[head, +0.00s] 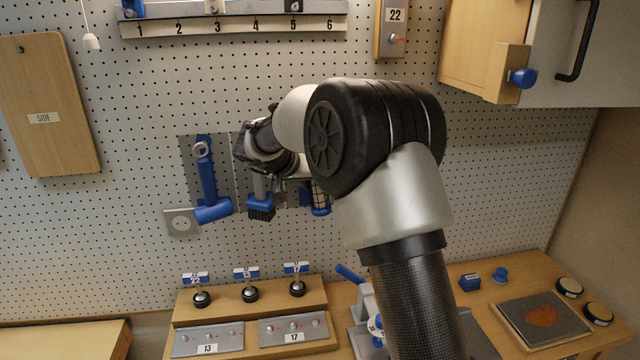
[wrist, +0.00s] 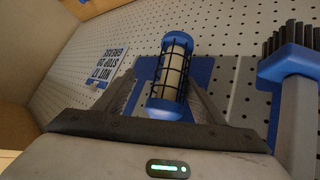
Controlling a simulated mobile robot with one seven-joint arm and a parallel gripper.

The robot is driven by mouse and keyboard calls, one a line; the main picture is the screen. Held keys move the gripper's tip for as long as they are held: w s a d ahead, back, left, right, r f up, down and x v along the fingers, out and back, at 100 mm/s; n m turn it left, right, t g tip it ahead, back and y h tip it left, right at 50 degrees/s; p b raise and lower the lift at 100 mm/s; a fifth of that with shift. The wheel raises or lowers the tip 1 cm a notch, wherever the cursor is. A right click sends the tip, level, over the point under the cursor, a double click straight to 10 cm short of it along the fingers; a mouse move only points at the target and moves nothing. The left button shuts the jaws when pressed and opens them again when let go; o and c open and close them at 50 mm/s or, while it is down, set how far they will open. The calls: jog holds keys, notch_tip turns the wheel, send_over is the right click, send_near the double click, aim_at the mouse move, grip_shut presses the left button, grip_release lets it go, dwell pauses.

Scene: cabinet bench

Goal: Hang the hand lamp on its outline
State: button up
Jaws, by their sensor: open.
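The hand lamp (wrist: 174,75) has a pale tube in a black wire cage between blue ends. In the wrist view it is upright in front of the pegboard, over a flat blue patch (wrist: 201,72). In the head view its caged end (head: 320,198) shows below my arm, which hides the rest. My gripper (wrist: 163,88) is open, with one finger on each side of the lamp's lower end in the wrist view. I cannot tell whether the fingers touch it or what bears the lamp. The head view does not show the fingertips clearly.
A blue-and-grey brush (head: 260,207) hangs close beside the lamp; it also shows in the wrist view (wrist: 294,70). A blue tool (head: 207,185) hangs on a dark panel further left. A sign (wrist: 112,67) is on the pegboard. A knob stand (head: 250,310) stands below.

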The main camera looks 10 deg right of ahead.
jog(key=v, duration=1.7)
jog(key=w+d+r+t+y, duration=0.1)
jog(key=w+r+t+y, duration=0.15)
jog(key=r+t, duration=0.9)
jog(key=s+a+r+n+y, duration=0.3)
jog(key=s+r+n+y, duration=0.15)
jog(key=r, duration=0.35)
jog(key=s+f+n+g+y, duration=0.4)
jog(key=s+f+g, duration=0.2)
jog(key=s+f, duration=0.6)
jog(key=s+d+f+m+g+h, duration=0.1)
jog(key=s+d+f+g, duration=0.2)
jog(key=s+d+f, duration=0.3)
jog(key=s+d+f+m+g+h, duration=0.1)
jog(key=s+d+f+g+h, duration=0.1)
jog(key=s+d+f, duration=0.4)
jog(key=s+f+g, duration=0.1)
jog(key=s+f, duration=0.2)
jog(key=s, duration=0.4)
